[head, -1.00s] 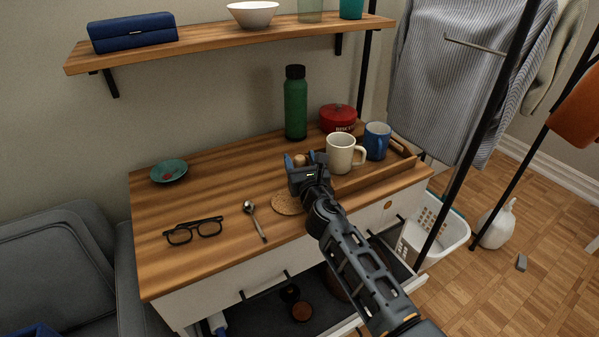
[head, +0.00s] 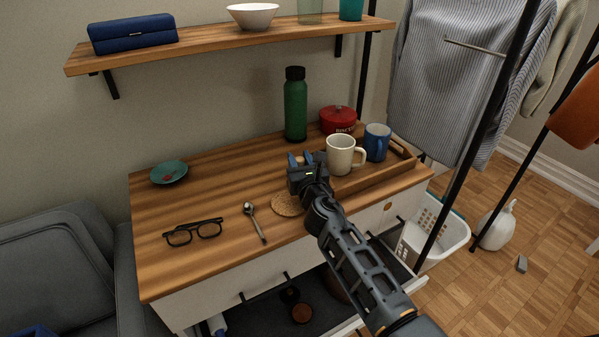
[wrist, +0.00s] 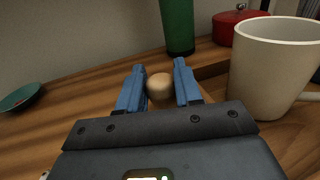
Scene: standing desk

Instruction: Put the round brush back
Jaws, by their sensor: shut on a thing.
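My gripper (head: 300,159) is low over the desk top, left of the cream mug and behind the round cork mat. In the wrist view its two blue fingers (wrist: 159,80) are closed on a pale tan, rounded wooden piece (wrist: 159,88), which I take to be the round brush's knob. The rest of the brush is hidden behind the gripper body, so I cannot tell whether it touches the desk. The open drawer (head: 262,318) below the desk front holds small round dark items, one with a brown top (head: 302,313).
The cream mug (head: 340,155) stands close right of my gripper, with a blue mug (head: 377,142), red pot (head: 338,119) and wooden tray (head: 385,172) nearby. A green bottle (head: 295,105) stands behind. Spoon (head: 255,222), glasses (head: 193,232) and cork mat (head: 287,204) lie in front.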

